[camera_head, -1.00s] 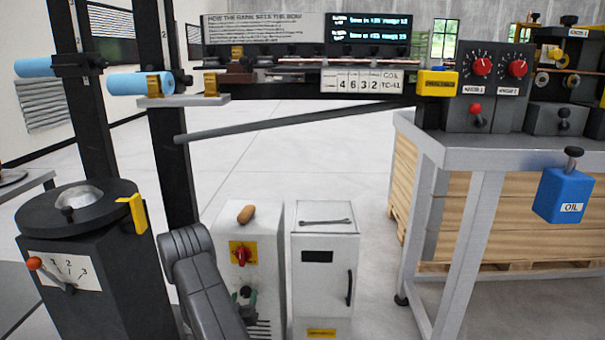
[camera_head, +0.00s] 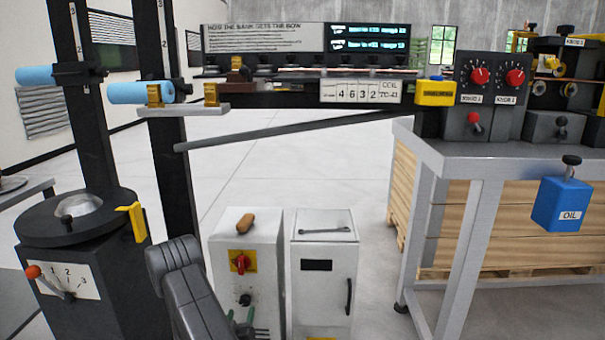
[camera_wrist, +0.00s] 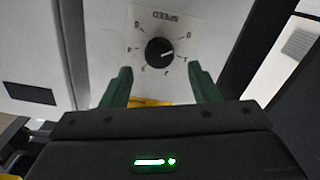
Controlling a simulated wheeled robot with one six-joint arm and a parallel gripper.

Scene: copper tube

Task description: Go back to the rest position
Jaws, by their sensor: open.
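My gripper (camera_head: 241,326) is at the bottom edge of the head view, in front of the left white cabinet (camera_head: 270,290). Its two green fingers are spread apart with nothing between them. In the wrist view my gripper (camera_wrist: 161,82) is open toward a black round dial (camera_wrist: 159,52) on a white plate with a numbered scale and an upside-down SPEED label. The fingers are apart from the dial. The same dial shows small in the head view (camera_head: 245,300), just above the fingertips. My dark arm link reaches in from the bottom.
A second white cabinet (camera_head: 323,275) stands close on the right. A black pedestal with a red-tipped lever (camera_head: 33,272) is at the left. A grey bench (camera_head: 500,157) with a blue oil can (camera_head: 562,203) stands at the right. A grey bar (camera_head: 290,131) slants across above open floor.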

